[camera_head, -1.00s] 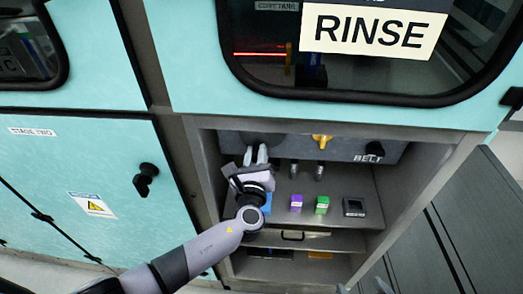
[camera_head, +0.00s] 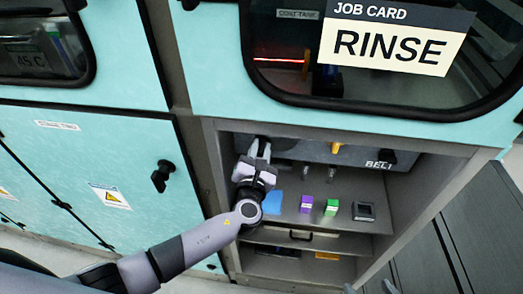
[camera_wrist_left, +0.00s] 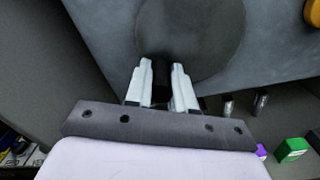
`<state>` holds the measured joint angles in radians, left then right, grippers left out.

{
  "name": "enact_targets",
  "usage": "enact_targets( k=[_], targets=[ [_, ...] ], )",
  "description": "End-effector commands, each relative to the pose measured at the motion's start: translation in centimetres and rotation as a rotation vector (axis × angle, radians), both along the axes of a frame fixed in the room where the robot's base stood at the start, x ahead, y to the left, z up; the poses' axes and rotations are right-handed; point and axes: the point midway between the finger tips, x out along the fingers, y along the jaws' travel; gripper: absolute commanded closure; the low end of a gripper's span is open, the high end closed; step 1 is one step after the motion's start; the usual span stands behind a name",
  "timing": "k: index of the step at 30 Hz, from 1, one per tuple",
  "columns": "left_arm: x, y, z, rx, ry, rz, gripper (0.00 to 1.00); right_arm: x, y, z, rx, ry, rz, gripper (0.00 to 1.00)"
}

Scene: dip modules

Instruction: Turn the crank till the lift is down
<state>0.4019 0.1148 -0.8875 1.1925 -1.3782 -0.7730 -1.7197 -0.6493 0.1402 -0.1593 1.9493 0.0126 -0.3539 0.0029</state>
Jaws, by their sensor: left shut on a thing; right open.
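The crank (camera_wrist_left: 212,35) shows as a dark round disc on the grey panel in the left wrist view, with a short black handle (camera_wrist_left: 161,78). My left gripper (camera_head: 259,150) is shut on this handle at the upper left of the open bay; it also shows in the wrist view (camera_wrist_left: 161,85). In the head view the gripper hides most of the crank. What look like my right gripper's fingertips (camera_head: 368,288) show at the bottom edge, open and away from the bay. I cannot make out the lift for certain behind the dark window (camera_head: 300,85).
A yellow knob (camera_head: 337,147) and a black BELT knob (camera_head: 390,158) are on the panel. On the shelf below stand a blue item (camera_head: 272,203), a purple block (camera_head: 306,204), a green block (camera_head: 332,207) and a dark square device (camera_head: 363,211). Bay walls flank the arm.

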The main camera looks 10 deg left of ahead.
Motion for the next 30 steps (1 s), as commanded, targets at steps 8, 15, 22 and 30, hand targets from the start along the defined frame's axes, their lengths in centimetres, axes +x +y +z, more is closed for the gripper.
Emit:
enact_targets(
  k=[8, 15, 22, 30],
  targets=[
    [-0.05, 0.12, 0.07, 0.043, 0.002, 0.0, 1.0, -0.01, 0.01, 0.01, 0.0, 0.0, 0.0, 0.17],
    [-0.05, 0.13, 0.08, 0.045, 0.002, 0.0, 1.0, -0.01, 0.01, 0.01, 0.0, 0.0, 0.0, 0.17],
    [-0.04, 0.12, 0.08, 0.044, 0.001, 0.0, 0.52, -0.01, 0.01, 0.01, 0.001, 0.0, -0.001, 0.17],
    [-0.08, 0.11, 0.12, 0.043, 0.001, 0.0, 0.52, -0.02, 0.01, 0.0, 0.001, 0.0, -0.001, 0.17]
  ],
)
